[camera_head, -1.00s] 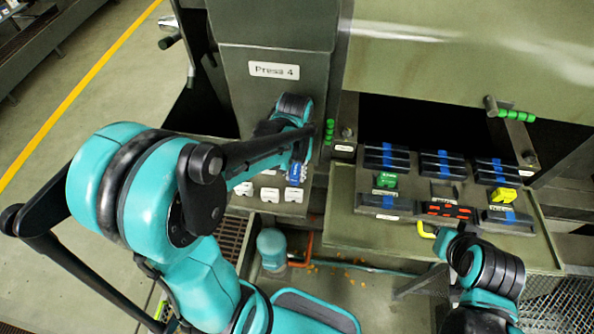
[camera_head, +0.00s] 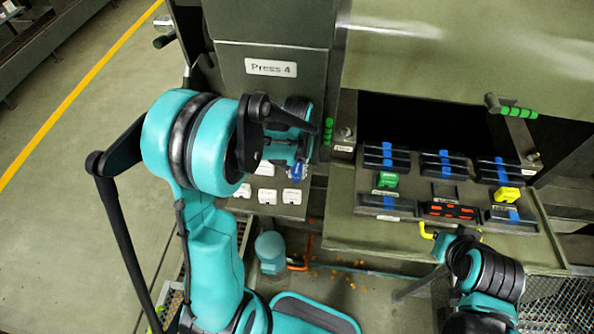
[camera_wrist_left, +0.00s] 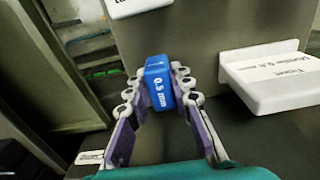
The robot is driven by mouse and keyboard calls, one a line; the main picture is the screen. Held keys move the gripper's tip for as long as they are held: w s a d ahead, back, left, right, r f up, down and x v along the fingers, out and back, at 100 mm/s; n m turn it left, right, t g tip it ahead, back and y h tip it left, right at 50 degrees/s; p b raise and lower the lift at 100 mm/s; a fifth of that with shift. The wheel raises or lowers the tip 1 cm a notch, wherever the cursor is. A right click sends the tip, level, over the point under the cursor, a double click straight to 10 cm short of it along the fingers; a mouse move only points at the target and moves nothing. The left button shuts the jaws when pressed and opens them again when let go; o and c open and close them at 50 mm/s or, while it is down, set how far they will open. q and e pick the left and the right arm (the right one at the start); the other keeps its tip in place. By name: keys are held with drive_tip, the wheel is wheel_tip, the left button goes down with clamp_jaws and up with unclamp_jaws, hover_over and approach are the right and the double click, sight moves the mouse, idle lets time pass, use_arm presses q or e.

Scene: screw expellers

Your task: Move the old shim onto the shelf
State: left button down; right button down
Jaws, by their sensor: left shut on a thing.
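A blue shim marked "0.5 mm" (camera_wrist_left: 159,84) sits between the fingers of my left gripper (camera_wrist_left: 160,92) in the left wrist view. In the head view the blue shim (camera_head: 297,171) shows small at the tip of my left gripper (camera_head: 295,165), in front of the Press 4 column. The gripper is shut on it. A white labelled shelf (camera_wrist_left: 273,88) juts out to the right of the shim in the wrist view, apart from it. My right gripper (camera_head: 436,238) is low at the right, near a yellow part; its fingers are unclear.
Several white labelled pieces (camera_head: 267,196) sit on the panel below my left gripper. A green block (camera_head: 387,180), a yellow block (camera_head: 507,195) and dark blue-striped bars (camera_head: 387,156) lie on the green tray surface (camera_head: 370,232). A green-gripped handle (camera_head: 327,131) stands close right of my left gripper.

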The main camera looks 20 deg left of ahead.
sight(297, 170)
use_arm(q)
drive_tip(key=c, duration=1.3)
unclamp_jaws()
drive_tip(key=shift+f, duration=0.1)
drive_tip(key=shift+c, duration=0.2)
drive_tip(key=shift+r, duration=0.55)
wheel_tip(297, 170, up, 11)
drive_tip(key=p, duration=0.3)
drive_tip(key=s+d+r+m+t, duration=0.1)
drive_tip(key=s+d+r+t, duration=0.1)
drive_tip(key=s, duration=0.4)
drive_tip(key=s+d+r+m+t, duration=0.2)
drive_tip(key=s+r+t, duration=0.1)
drive_tip(key=s+t, duration=0.2)
drive_tip(key=shift+s+r, duration=0.3)
drive_tip(key=shift+s, duration=0.5)
